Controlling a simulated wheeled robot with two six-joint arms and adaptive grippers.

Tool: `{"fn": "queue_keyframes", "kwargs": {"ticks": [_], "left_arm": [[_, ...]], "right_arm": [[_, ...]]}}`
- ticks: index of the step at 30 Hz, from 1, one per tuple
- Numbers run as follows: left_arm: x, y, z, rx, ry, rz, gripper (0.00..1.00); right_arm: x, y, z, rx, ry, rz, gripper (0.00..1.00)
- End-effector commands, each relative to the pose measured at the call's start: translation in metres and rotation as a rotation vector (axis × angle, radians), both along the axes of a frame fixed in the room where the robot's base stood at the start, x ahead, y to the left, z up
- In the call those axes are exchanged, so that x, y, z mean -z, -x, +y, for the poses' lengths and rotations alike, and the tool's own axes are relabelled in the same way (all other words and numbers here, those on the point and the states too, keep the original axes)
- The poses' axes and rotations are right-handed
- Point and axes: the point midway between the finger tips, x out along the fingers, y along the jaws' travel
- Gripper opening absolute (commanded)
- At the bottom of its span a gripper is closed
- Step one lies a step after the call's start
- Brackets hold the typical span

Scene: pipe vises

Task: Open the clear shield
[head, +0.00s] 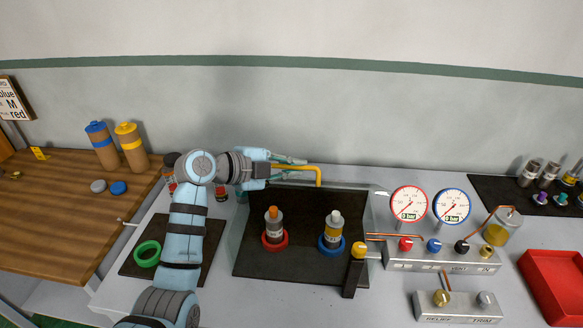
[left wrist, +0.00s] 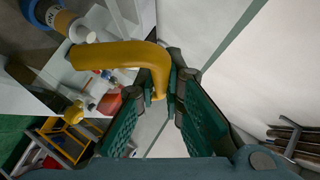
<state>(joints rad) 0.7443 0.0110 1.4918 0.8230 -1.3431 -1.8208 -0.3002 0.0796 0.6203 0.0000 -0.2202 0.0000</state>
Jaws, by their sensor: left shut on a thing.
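The clear shield (head: 240,238) is see-through, with faint edges around a dark mat in the middle of the bench. Its yellow handle (head: 318,176) is at the far edge of the mat in the head view and shows large in the left wrist view (left wrist: 115,55). My left gripper (head: 290,166) reaches in from the left and is shut on the yellow handle. Its green fingers (left wrist: 172,100) flank the handle's end in the left wrist view. How far the shield is tilted is hard to tell. My right gripper is not in view.
An orange-capped bottle (head: 273,224) in a red ring and a white-capped bottle (head: 335,226) in a blue ring stand on the mat (head: 300,270). A yellow-knobbed lever (head: 358,252) and gauges (head: 409,203) are right. A green ring (head: 147,253) lies left.

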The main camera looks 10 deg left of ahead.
Motion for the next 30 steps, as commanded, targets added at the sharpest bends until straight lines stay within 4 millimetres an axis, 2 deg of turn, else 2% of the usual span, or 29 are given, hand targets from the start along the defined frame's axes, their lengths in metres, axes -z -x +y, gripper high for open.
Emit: {"fn": "queue_keyframes", "kwargs": {"ticks": [3,4,7,8,16,19,30], "left_arm": [[0.000,0.000,0.000,0.000,-0.001,-0.002,0.00],[0.000,0.000,0.000,0.001,-0.001,-0.003,0.12],[0.000,0.000,0.000,0.000,-0.001,-0.002,0.28],[0.000,0.000,0.000,0.000,-0.001,-0.002,0.30],[0.000,0.000,0.000,0.000,0.000,-0.003,0.30],[-0.003,0.004,0.006,-0.001,0.000,-0.004,0.30],[-0.039,0.060,0.072,-0.001,-0.006,-0.005,0.30]], "right_arm": [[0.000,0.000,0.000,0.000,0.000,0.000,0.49],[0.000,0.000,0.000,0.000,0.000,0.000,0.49],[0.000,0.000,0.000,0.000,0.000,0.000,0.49],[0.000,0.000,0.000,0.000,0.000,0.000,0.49],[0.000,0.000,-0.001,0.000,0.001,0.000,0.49],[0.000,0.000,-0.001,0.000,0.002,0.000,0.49],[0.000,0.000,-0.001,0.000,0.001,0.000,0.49]]}}
